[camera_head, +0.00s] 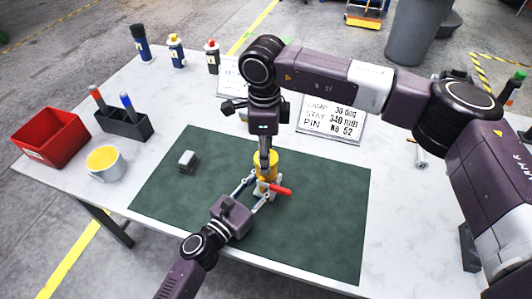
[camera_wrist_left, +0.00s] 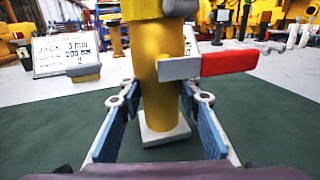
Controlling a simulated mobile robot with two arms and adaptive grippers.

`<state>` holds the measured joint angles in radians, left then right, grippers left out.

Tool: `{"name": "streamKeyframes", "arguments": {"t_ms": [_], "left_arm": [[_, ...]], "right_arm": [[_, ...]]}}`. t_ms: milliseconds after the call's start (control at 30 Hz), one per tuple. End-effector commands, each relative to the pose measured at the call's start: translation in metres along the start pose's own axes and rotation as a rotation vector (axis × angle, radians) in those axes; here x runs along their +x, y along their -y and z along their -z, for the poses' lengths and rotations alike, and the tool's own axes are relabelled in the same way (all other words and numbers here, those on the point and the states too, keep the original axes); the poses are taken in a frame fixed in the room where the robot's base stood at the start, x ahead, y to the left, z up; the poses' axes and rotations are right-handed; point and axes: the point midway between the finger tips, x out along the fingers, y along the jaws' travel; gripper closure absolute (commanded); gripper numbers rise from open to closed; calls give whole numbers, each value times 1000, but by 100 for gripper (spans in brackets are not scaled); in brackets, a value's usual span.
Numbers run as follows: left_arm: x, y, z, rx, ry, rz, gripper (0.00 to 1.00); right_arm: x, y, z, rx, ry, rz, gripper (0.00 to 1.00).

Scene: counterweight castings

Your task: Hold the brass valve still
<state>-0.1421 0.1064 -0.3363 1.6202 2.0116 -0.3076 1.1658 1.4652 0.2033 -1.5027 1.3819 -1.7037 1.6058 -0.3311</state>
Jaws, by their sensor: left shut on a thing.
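The brass valve (camera_head: 265,163) stands upright on the green mat (camera_head: 325,225), on a pale square foot that shows in the left wrist view. Its red lever (camera_head: 281,190) sticks out to the right. In the left wrist view the valve body (camera_wrist_left: 160,85) stands between the blue-padded fingers of my left gripper (camera_wrist_left: 159,95), with the red lever (camera_wrist_left: 228,61) above the right finger. In the head view my left gripper (camera_head: 258,188) is shut on the valve from the front left. My right gripper (camera_head: 265,155) points down at the valve's top; its fingertips are too small to read.
A small grey block (camera_head: 188,160) lies on the mat's left part. A mug (camera_head: 105,163), a dark marker holder (camera_head: 125,123) and a red bin (camera_head: 50,138) stand at left. Several bottles stand at the back, and lettered signs (camera_head: 333,118) behind the valve. The mat's right part is clear.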

Motion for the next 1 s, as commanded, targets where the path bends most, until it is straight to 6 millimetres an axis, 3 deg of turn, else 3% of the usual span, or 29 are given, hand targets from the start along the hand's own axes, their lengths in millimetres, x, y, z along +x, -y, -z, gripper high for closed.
{"name": "streamKeyframes", "arguments": {"t_ms": [400,600,633,800,1000], "left_arm": [[1,1,-3,1,6,4,100],[1,2,-3,2,6,4,100],[1,2,-3,2,6,5,100],[1,1,-3,1,6,3,100],[1,1,-3,1,5,2,100]], "right_arm": [[0,1,-1,747,3,1,87],[0,1,-1,796,4,2,87],[0,1,-1,796,4,2,54],[0,1,-1,794,3,1,37],[0,1,-1,793,2,1,37]]}}
